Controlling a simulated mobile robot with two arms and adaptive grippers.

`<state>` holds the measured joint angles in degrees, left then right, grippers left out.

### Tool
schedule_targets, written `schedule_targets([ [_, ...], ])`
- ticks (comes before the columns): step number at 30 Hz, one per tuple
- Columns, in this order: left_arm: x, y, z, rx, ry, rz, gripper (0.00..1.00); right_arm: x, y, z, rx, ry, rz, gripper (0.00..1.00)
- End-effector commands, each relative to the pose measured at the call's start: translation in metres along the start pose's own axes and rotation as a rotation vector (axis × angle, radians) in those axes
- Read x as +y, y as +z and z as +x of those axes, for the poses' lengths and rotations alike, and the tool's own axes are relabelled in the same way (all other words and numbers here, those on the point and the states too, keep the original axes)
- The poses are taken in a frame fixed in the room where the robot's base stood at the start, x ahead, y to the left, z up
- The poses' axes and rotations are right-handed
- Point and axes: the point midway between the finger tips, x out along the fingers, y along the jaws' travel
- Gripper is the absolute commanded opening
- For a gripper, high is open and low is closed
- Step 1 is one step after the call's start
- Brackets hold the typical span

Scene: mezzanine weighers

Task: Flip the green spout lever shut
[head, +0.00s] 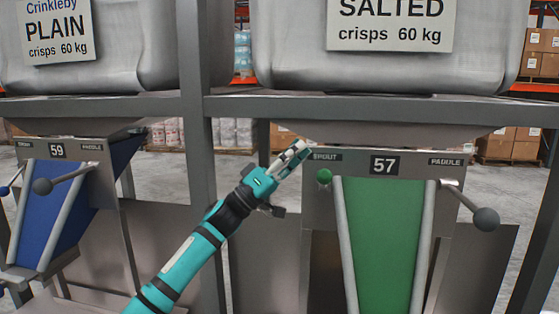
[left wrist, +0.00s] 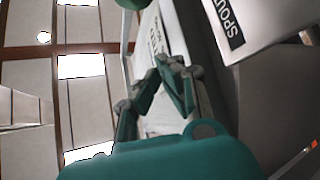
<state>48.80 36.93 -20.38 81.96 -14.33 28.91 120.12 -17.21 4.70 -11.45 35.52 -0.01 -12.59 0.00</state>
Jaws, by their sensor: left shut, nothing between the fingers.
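The green ball knob of the spout lever (head: 324,176) is at the upper left of station 57's green chute, just below the SPOUT label (head: 326,156). It seems to point toward me, so its arm is hidden. My left gripper (head: 302,148) is shut and empty, its fingertips up and left of the knob near the panel's top left corner. I cannot tell whether it touches the panel. The left wrist view shows the closed fingers (left wrist: 170,62), the SPOUT label (left wrist: 225,20) and a green rounded thing, probably the knob (left wrist: 131,3), cut off by the top edge.
The paddle lever's grey knob (head: 486,218) sticks out at the right of the green chute (head: 385,245). Station 59, with a blue chute (head: 55,205) and a grey knob (head: 41,186), stands left. A grey post (head: 201,190) and crossbeam (head: 370,107) frame the area.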

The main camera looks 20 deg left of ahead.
Motion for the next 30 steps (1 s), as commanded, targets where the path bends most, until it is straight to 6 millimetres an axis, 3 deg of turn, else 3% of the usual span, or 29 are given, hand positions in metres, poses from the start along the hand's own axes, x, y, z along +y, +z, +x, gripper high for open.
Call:
schedule_targets([
  [1,0.002,-0.002,0.012,0.001,0.002,-0.001,0.0,0.0,-0.001,-0.006,0.0,0.0,0.0,0.0],
  [6,-0.001,0.024,0.001,-0.001,-0.002,-0.005,0.0,0.0,-0.001,-0.008,0.0,0.0,0.0,0.0],
  [12,0.0,0.037,-0.005,-0.001,-0.001,-0.002,0.0,-0.001,-0.002,-0.01,0.001,-0.002,0.001,0.0],
  [30,-0.001,0.042,-0.01,0.0,0.026,0.022,0.0,-0.003,-0.001,-0.001,0.001,-0.004,0.002,0.0],
])
